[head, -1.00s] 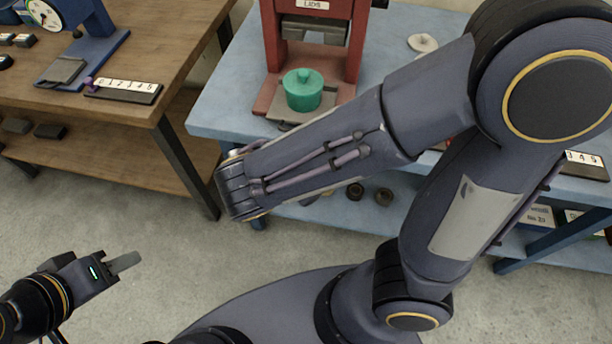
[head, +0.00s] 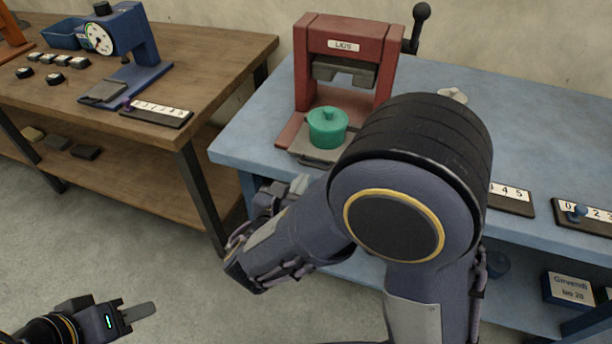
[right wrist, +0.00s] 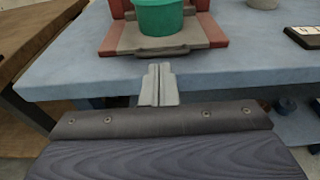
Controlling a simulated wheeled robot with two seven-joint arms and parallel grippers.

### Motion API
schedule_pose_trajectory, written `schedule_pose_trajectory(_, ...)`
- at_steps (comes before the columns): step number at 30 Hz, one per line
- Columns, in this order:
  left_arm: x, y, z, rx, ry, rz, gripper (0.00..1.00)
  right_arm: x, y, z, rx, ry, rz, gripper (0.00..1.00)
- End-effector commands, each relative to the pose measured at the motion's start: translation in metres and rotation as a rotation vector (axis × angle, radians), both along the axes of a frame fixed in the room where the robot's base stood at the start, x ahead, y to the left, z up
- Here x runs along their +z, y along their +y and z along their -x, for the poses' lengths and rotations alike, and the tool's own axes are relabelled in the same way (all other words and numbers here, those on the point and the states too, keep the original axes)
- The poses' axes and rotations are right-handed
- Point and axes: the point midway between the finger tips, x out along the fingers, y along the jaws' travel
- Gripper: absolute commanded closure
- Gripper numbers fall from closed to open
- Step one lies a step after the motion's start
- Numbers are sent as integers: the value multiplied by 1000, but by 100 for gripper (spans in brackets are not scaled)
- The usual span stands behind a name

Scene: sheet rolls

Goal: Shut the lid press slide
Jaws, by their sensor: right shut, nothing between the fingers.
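The red lid press (head: 391,75), labelled LIDS, stands on the blue table. Its grey slide (head: 312,152) sticks out at the front and bears a green lidded pot (head: 327,128). The pot is in front of the press's grey head, not under it. In the right wrist view the slide (right wrist: 150,51) and the lower part of the pot (right wrist: 160,18) show ahead. My right gripper (right wrist: 158,72) is shut and empty, short of the slide and apart from it, near the table's front edge. My left gripper (head: 140,312) is low at the left, over the floor; its opening is unclear.
The blue table (head: 245,142) has a number strip (head: 512,199) and another at the right. A black-knobbed lever (head: 418,28) rises at the press's right. A wooden table (head: 215,60) with a blue dial gauge (head: 130,45) stands at the left. My right arm hides part of the blue table.

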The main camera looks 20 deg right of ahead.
Motion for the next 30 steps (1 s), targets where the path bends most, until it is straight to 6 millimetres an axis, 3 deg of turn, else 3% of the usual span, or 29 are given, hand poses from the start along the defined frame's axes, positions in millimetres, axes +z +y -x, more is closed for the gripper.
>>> schedule_pose_trajectory(7, -4, 0, 0, 0, 0, 0, 64, -6, -16, -24, -1, 0, -1, 100)
schedule_pose_trajectory(22, -4, 0, 0, 0, 0, 0, 64, -6, -21, -31, 0, 0, -2, 100)
schedule_pose_trajectory(30, -6, 0, 0, 0, 0, 0, 64, -7, -59, -85, -8, -1, -5, 100)
